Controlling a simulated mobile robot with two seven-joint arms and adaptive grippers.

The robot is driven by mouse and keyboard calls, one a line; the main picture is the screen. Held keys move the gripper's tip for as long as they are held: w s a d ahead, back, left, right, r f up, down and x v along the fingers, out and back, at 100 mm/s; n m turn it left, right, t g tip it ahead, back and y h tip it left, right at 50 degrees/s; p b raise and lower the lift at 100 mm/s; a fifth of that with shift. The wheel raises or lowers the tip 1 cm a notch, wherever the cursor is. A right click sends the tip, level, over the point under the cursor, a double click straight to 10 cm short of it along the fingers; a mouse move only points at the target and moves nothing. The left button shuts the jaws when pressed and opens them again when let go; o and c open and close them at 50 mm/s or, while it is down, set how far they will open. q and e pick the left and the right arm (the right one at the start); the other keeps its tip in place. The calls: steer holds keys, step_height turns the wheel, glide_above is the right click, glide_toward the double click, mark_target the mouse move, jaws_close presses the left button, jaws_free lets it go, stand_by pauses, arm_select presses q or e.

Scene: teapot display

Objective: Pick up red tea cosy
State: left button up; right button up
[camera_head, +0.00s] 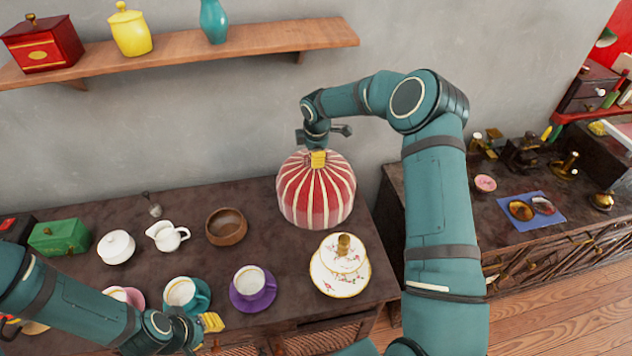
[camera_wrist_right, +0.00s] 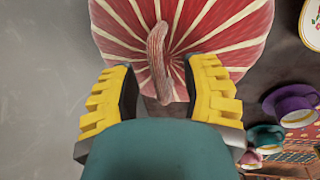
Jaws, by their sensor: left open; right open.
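The red tea cosy (camera_head: 316,196), domed with cream stripes, stands at the right back of the dark table. It also fills the top of the right wrist view (camera_wrist_right: 225,35), where a twisted loop (camera_wrist_right: 158,62) stands up from its crown. My right gripper (camera_head: 318,158) is above the cosy's top. In the right wrist view its yellow fingers (camera_wrist_right: 165,95) are open, one on each side of the loop, and the loop looks free between them. My left gripper (camera_head: 208,326) is low at the front of the table near the teal cup; its fingers are partly hidden.
Close to the cosy are a wooden bowl (camera_head: 226,227), a lidded floral dish (camera_head: 327,280) and a purple cup and saucer (camera_head: 252,287). A teal cup (camera_head: 182,293), white creamer (camera_head: 167,236) and white sugar bowl (camera_head: 115,247) stand further left. A wooden shelf (camera_head: 230,45) crosses the wall above.

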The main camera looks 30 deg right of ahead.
jaws_close()
steer(key=shift+r, duration=0.15)
